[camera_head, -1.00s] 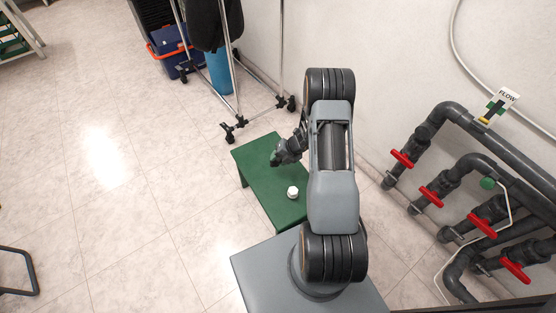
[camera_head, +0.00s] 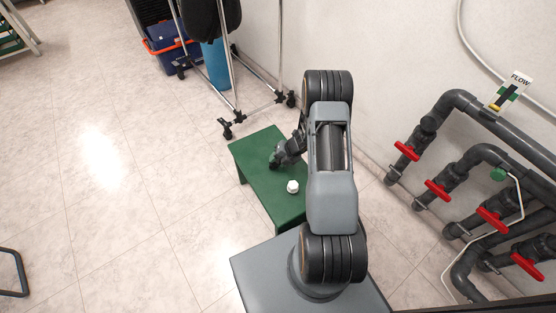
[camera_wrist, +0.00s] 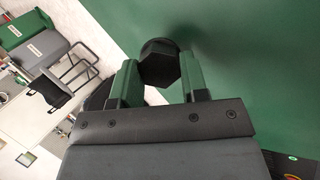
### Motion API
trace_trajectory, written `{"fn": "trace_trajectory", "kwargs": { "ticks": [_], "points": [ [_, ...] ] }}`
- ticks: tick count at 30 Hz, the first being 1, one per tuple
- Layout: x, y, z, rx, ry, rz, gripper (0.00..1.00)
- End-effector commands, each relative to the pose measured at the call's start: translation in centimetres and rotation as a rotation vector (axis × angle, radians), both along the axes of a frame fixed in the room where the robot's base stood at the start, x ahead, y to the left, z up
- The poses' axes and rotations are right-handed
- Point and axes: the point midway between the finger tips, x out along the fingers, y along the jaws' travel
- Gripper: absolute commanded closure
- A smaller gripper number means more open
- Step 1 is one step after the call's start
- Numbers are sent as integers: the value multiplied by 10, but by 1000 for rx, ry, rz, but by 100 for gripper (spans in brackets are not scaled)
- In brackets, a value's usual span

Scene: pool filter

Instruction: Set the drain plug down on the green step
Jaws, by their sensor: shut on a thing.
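The green step (camera_head: 262,160) is a low rectangular bench in front of my base. Its green top also fills much of the wrist view (camera_wrist: 265,60). In the wrist view my gripper (camera_wrist: 160,75) is shut on the drain plug (camera_wrist: 159,62), a dark piece with a hexagonal end, held between two green fingers. The plug appears close to the green top; I cannot tell if it touches. In the head view the plug is hard to tell apart from the fingers.
A wheeled metal rack (camera_head: 233,95) stands beyond the step. Grey pipes with red valve handles (camera_head: 437,190) line the wall at right. The floor at left is open.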

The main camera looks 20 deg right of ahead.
Motion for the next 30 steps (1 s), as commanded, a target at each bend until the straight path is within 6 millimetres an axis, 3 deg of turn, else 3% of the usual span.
{"fn": "trace_trajectory", "kwargs": {
  "ticks": [18,19,27,30],
  "points": [
    [0,0,-7,1,1,0,94],
    [0,0,-7,1,1,0,58],
    [0,0,-6,1,1,0,32],
    [0,0,-6,1,1,0,30]
  ]
}}
